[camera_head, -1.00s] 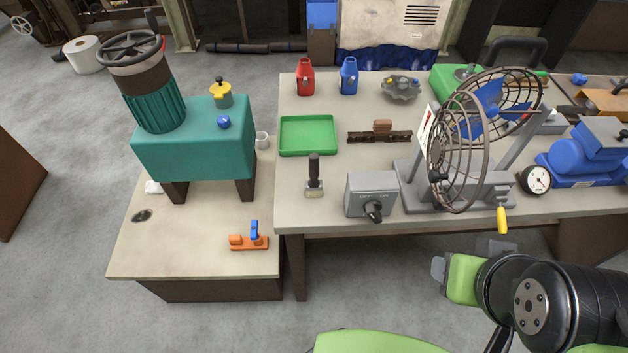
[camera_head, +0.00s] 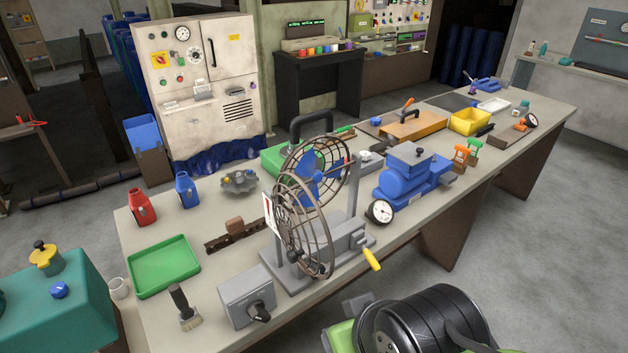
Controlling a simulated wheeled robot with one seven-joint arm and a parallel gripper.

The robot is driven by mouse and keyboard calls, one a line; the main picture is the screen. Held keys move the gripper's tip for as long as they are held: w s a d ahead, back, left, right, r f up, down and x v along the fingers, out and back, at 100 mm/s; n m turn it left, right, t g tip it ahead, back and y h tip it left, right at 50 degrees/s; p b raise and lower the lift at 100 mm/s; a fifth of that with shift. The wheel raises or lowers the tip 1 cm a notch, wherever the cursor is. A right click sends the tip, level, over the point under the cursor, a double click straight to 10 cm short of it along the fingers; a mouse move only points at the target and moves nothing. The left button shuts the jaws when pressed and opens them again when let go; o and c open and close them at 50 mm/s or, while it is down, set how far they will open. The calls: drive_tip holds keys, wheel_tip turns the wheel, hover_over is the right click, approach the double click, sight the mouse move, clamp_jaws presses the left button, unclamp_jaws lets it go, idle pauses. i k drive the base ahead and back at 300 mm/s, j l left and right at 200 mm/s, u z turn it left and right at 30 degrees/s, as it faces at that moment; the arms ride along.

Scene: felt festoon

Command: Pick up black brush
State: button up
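The black brush (camera_head: 180,300) lies near the front left corner of the long workbench (camera_head: 222,338). It has a black handle and a pale bristle end pointing toward the front edge. It is between the green tray and a grey switch box. My gripper (camera_head: 343,322) is at the bottom of the picture, in front of the bench and well to the right of the brush. Its two grey fingers look apart with nothing seen between them. Part of the gripper is cut off by the picture's lower edge.
The green tray (camera_head: 164,265) is behind the brush, and the grey switch box (camera_head: 247,295) is to its right. A caged fan (camera_head: 305,225) stands between the gripper and the bench's back. A teal machine (camera_head: 58,305) is at left. Floor at right is clear.

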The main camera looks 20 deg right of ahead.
sight(190, 319)
drive_tip(key=j+u, duration=0.1)
drive_tip(key=j, duration=0.45)
drive_tip(key=i+j+u, duration=0.1)
drive_tip(key=j, duration=0.4)
drive_tip(key=i+j+u, duration=0.1)
drive_tip(key=j, duration=0.45)
drive_tip(key=i+j+u, duration=0.15)
drive_tip(key=j, duration=0.4)
